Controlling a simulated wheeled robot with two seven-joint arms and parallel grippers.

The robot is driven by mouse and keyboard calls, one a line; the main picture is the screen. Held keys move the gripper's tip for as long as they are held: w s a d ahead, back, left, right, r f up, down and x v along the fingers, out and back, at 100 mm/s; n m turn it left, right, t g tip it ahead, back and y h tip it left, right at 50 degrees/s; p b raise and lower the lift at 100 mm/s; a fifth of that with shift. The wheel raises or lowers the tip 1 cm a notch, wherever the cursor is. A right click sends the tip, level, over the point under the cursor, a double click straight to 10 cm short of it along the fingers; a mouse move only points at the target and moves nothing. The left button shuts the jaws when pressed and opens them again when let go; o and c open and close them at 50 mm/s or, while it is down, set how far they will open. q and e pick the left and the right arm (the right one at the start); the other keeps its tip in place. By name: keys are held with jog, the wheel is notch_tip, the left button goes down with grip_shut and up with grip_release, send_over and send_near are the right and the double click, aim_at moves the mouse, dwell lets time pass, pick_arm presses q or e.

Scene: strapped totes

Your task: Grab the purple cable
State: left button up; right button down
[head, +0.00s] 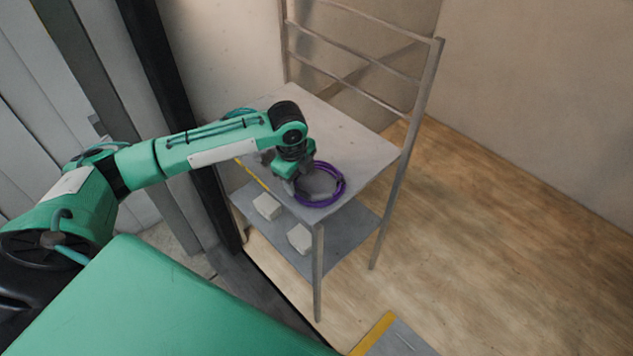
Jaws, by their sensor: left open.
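A purple cable (340,190), coiled in a ring, lies on the upper shelf of a grey metal rack (355,150), near its front corner. My left arm reaches in from the left, and my left gripper (293,188) points down at the left side of the coil. The gripper is open. It covers part of the coil's left side, and I cannot tell whether its fingers touch the cable. My right gripper does not show.
Two pale blocks (267,206) (300,238) sit on the lower shelf. The rack has upright posts and rails (360,60) at its back. A dark post (165,90) stands left of it. Wooden floor (500,230) on the right is clear. A yellow-edged grey plate (395,340) lies at the bottom.

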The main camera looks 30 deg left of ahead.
aim_at(304, 193)
pick_arm(q)
jog(key=f, duration=0.3)
jog(key=shift+w, duration=0.25)
jog(key=shift+w+d+f+p, duration=0.15)
jog(key=shift+f+p, duration=0.45)
jog(key=f, duration=0.1)
jog(key=f+p, duration=0.1)
jog(key=f, duration=0.1)
jog(key=shift+w+d+f, duration=0.1)
jog(key=shift+w+f, duration=0.15)
jog(key=shift+w, duration=0.1)
jog(key=shift+f, duration=0.35)
grip_shut()
